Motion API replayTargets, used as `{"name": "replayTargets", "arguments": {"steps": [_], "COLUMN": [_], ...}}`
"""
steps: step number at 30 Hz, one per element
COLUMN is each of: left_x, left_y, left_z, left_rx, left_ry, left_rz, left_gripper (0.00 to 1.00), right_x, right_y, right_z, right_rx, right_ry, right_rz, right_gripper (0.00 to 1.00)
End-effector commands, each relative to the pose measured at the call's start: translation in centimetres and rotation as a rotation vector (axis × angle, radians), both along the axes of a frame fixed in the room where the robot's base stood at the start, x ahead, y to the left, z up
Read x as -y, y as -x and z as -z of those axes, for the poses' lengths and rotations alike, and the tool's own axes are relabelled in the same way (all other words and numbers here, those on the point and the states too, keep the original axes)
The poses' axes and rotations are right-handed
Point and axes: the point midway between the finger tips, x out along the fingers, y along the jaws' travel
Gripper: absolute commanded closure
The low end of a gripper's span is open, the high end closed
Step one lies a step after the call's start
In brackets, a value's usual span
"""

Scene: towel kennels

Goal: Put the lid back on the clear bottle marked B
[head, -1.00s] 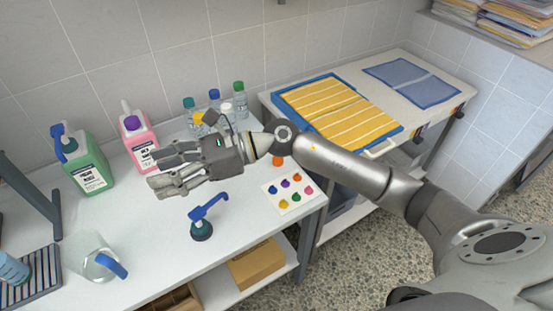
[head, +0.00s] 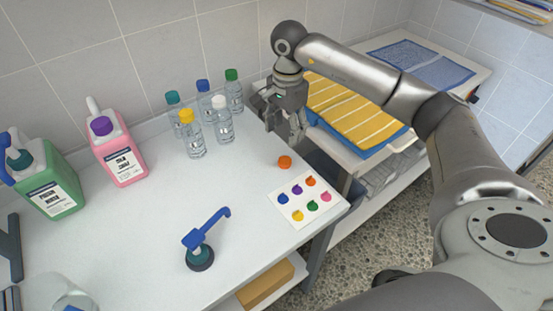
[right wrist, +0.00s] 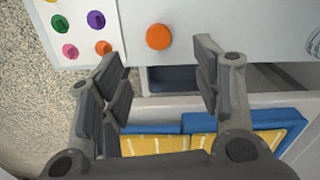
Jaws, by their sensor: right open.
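Several clear bottles stand upright at the back of the white table, with teal, blue, green, yellow and white caps; the yellow-capped bottle (head: 194,143) and the white-capped bottle (head: 224,127) are in front. I cannot read a letter B on any of them. A loose orange lid (head: 285,162) lies flat on the table; the right wrist view shows an orange disc (right wrist: 158,37) beyond the fingertips. My right gripper (head: 283,125) points down near the table's right edge, behind the orange lid and right of the bottles. In the right wrist view its fingers (right wrist: 162,75) are apart with nothing between them. My left gripper is out of view.
A pink jug (head: 121,158) and a green jug (head: 45,180) stand left. A yellow striped towel in a blue tray (head: 398,135) is beyond the gripper. The table middle is clear.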

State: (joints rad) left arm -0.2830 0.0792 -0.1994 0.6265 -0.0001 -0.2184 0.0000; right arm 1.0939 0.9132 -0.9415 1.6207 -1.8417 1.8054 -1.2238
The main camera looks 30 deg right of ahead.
Motion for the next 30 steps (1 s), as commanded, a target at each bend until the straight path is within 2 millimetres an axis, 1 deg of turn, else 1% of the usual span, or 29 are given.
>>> {"name": "replayTargets", "arguments": {"steps": [1,3,9,12,14,21,24,27,30], "left_x": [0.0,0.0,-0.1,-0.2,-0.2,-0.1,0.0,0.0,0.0], "left_y": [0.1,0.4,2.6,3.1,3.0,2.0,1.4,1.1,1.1], "left_z": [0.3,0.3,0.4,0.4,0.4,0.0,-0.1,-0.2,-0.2], "left_rx": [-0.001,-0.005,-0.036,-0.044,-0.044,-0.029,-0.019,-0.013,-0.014], "left_ry": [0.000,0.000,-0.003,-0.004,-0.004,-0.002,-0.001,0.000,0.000], "left_rz": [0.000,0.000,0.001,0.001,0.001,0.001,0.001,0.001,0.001], "left_gripper": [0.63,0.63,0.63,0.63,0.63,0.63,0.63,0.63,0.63], "right_x": [0.3,0.5,0.5,0.5,0.5,0.5,0.4,0.4,0.4], "right_y": [0.0,0.0,0.0,0.0,0.1,0.2,0.1,0.1,0.1], "right_z": [0.2,0.1,0.0,0.1,0.5,4.2,5.2,5.7,5.7], "right_rx": [-0.001,-0.002,-0.003,-0.005,-0.006,-0.009,-0.007,-0.005,-0.004], "right_ry": [0.009,0.016,0.016,0.015,0.015,0.014,0.014,0.015,0.014], "right_rz": [0.001,0.002,0.002,0.002,0.002,0.002,0.002,0.002,0.002], "right_gripper": [0.42,0.42,0.42,0.42,0.42,0.42,0.42,0.42,0.42]}}
